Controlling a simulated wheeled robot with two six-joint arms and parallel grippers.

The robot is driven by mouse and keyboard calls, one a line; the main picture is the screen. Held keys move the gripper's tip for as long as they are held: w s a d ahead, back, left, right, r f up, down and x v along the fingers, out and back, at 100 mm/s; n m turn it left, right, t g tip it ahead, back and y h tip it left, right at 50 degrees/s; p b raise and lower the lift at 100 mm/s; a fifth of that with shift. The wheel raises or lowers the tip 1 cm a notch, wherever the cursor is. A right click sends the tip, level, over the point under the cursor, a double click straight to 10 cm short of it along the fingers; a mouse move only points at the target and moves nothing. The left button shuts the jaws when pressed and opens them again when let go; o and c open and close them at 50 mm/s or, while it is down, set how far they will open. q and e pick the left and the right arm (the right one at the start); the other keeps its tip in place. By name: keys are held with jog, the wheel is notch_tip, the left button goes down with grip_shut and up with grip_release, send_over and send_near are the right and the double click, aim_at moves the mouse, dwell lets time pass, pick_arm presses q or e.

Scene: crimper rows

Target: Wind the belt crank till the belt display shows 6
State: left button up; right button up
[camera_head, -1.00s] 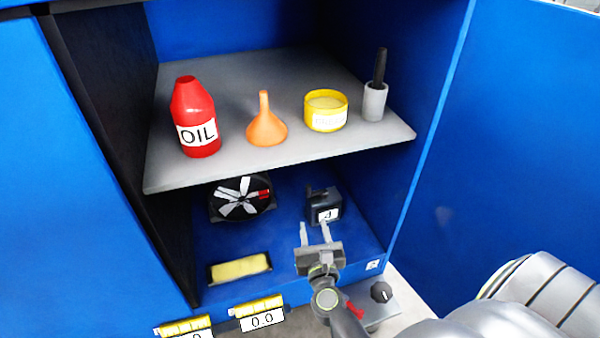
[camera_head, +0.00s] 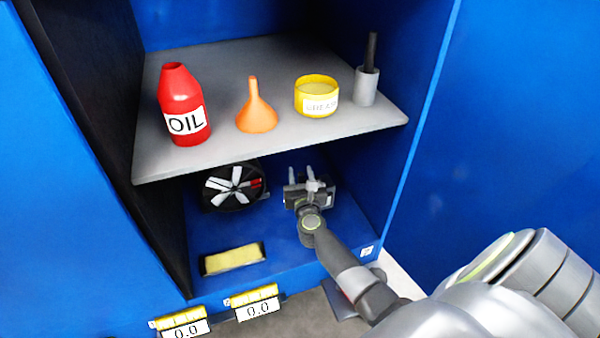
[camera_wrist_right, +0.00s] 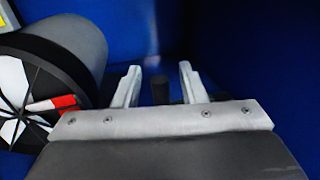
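My right gripper (camera_head: 303,173) reaches into the lower compartment, over a small dark box that carried a white label reading like 4 in the earlier view. The gripper now hides most of the box and its label. In the right wrist view the two fingers (camera_wrist_right: 159,70) are apart, with a short dark upright peg (camera_wrist_right: 160,90) between them; I cannot tell whether they touch it. The peg seems to be the handle on the box. No display is clearly marked as the belt's. My left gripper does not show.
A black wheel (camera_head: 232,187) with white spokes and one red one stands left of the gripper. A yellow block (camera_head: 232,260) lies in front. Above is a grey shelf (camera_head: 240,150) with an oil bottle (camera_head: 184,105), funnel (camera_head: 257,108) and yellow tub (camera_head: 317,95). Two displays (camera_head: 258,309) read 0.0.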

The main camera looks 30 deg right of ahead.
jog(key=shift+x, duration=0.9)
jog(key=shift+c, duration=0.2)
grip_shut()
jog(key=shift+w+m+g+h, duration=0.15)
jog(key=shift+m+g+h, duration=0.15)
jog(key=shift+h, duration=0.1)
